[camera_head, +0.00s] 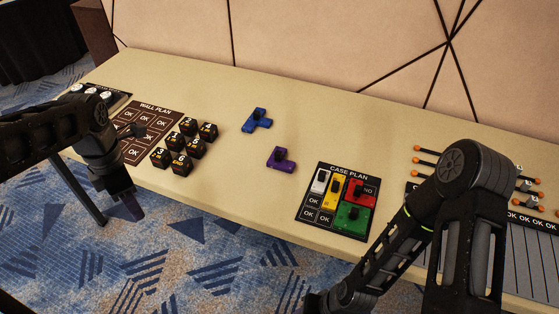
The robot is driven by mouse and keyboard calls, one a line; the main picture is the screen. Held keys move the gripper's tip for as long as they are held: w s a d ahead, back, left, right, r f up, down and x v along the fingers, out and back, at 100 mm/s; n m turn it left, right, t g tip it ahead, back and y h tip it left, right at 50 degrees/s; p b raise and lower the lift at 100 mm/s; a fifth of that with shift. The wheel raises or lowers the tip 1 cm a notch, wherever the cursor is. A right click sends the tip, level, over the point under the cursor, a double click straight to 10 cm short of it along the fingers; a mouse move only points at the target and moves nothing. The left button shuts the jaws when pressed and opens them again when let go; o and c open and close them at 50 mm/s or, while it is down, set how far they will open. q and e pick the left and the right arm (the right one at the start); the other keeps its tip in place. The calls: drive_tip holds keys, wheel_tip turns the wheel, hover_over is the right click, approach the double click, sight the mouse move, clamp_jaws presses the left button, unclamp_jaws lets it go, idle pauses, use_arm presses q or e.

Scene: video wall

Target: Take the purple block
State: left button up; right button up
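The purple block (281,160) lies flat near the middle of the beige table (235,190). It is a small stepped shape with nothing touching it. My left gripper (132,208) hangs at the left, over the table's front edge and well to the left of the purple block. Its fingers point down and are too small and dark to show whether they are open. My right arm is at the lower right; its gripper end is dark and cut off by the bottom edge.
A blue block (257,119) lies behind the purple one. Black numbered cubes (187,146) stand beside the WALL PLAN board (150,117). The CASE PLAN board (309,218) holds white, yellow, red and green pieces. Orange-ended rods (424,160) lie right. Table around the purple block is clear.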

use_arm(q)
drive_tip(key=s+d+f+m+h, duration=0.1)
drive_tip(key=d+f+m+h, duration=0.1)
drive_tip(key=d+f+m, duration=0.55)
drive_tip(key=d+f+m+h, duration=0.1)
drive_tip(key=d+f+m, duration=0.55)
drive_tip(key=f, duration=0.65)
drive_tip(key=s+d+f+m+h, duration=0.1)
drive_tip(key=s+d+f+m, duration=0.8)
drive_tip(key=s+d+f, duration=0.2)
drive_tip(key=shift+s+f+m+t, duration=0.3)
drive_tip(key=shift+s+f, duration=0.4)
drive_tip(key=shift+s, duration=0.5)
drive_tip(key=shift+d, duration=0.1)
drive_tip(key=shift+c, duration=0.3)
